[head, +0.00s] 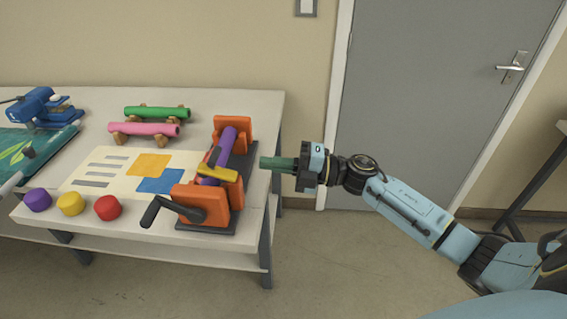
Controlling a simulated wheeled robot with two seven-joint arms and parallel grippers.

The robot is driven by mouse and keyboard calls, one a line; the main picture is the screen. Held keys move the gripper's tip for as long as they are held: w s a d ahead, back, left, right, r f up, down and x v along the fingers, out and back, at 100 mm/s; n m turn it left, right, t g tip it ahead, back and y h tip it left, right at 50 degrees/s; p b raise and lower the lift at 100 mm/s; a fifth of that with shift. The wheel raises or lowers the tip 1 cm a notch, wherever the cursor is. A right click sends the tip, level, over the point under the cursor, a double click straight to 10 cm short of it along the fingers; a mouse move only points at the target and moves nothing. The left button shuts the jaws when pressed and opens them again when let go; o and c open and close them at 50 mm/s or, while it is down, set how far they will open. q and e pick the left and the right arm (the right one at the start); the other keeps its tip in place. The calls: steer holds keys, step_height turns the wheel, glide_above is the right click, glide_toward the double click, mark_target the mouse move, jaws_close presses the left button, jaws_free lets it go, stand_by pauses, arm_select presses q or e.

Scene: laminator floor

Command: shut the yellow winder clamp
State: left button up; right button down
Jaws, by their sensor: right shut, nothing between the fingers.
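The yellow winder clamp (220,172) is a yellow bar on the winder, which has orange end blocks (232,133) on a dark base and a black crank (163,212) at the front left. A purple roll (227,143) lies between the orange blocks, partly under the yellow bar. I cannot tell whether the clamp is fully down. My right gripper (268,163) comes in from the right with its green fingers shut and empty. It points left at the winder, a little to the right of the clamp.
Purple, yellow and red knobs (107,208) line the table's front edge. A printed sheet (100,168) lies left of the winder. Green and pink rolls (156,112) rest on wooden holders behind. A blue device (38,104) stands far left. Floor is clear right of the table (265,106).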

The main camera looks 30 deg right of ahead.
mark_target(235, 175)
steer(key=x, duration=0.8)
steer(key=shift+w+a+p, duration=0.3)
arm_select(q)
steer(key=shift+s+r, duration=0.2)
steer(key=shift+r, duration=0.2)
